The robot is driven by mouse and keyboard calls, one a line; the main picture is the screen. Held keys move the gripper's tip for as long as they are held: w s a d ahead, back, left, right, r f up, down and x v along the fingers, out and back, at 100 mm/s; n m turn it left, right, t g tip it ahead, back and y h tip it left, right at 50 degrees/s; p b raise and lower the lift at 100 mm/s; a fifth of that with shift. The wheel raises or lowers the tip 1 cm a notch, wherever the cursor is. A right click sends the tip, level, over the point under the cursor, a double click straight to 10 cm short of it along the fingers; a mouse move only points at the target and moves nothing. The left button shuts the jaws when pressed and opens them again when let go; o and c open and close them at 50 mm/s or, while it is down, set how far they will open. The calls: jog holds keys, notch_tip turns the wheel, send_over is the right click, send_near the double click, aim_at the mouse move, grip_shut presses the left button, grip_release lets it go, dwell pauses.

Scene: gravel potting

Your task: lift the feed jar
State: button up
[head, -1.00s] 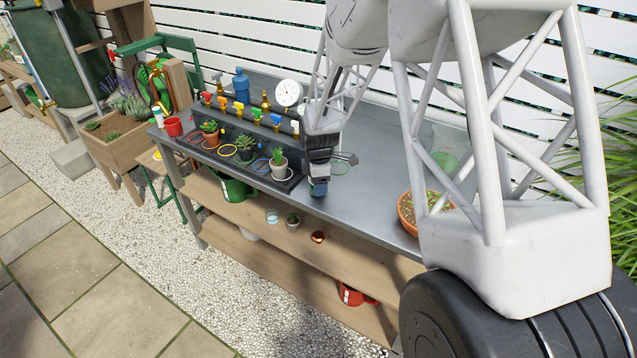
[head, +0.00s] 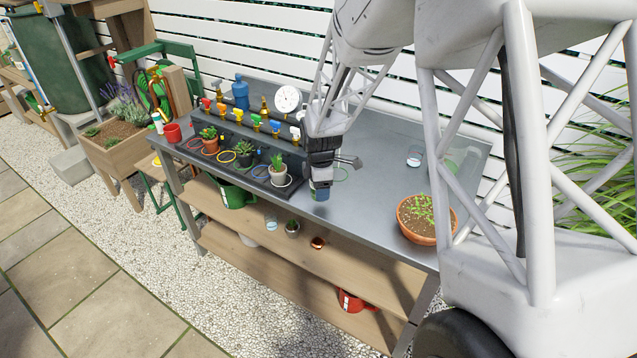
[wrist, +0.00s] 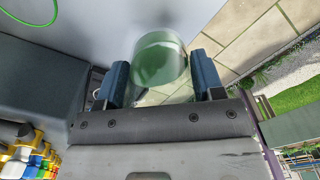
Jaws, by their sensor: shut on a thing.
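The feed jar (wrist: 161,62) looks like a greenish clear jar in the wrist view, between the two blue fingers of my gripper (wrist: 165,82). My gripper is shut on it, one finger on each side. The jar is blurred, and its contents cannot be told. In the head view my gripper (head: 320,184) points down near the bench's front edge, right of the potted succulents. The fingers largely hide the jar there, and I cannot tell whether it is clear of the bench top.
A metal-topped bench (head: 365,205) carries a black tray with small succulent pots (head: 278,172) to the left. A terracotta bowl of seedlings (head: 425,220) and a clear glass (head: 415,156) stand to the right. Bare bench top lies between.

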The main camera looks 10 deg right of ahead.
jog(key=s+r, duration=0.1)
jog(key=s, duration=1.1)
jog(key=shift+s, duration=0.25)
jog(key=shift+s+r, duration=0.15)
dwell(0.5)
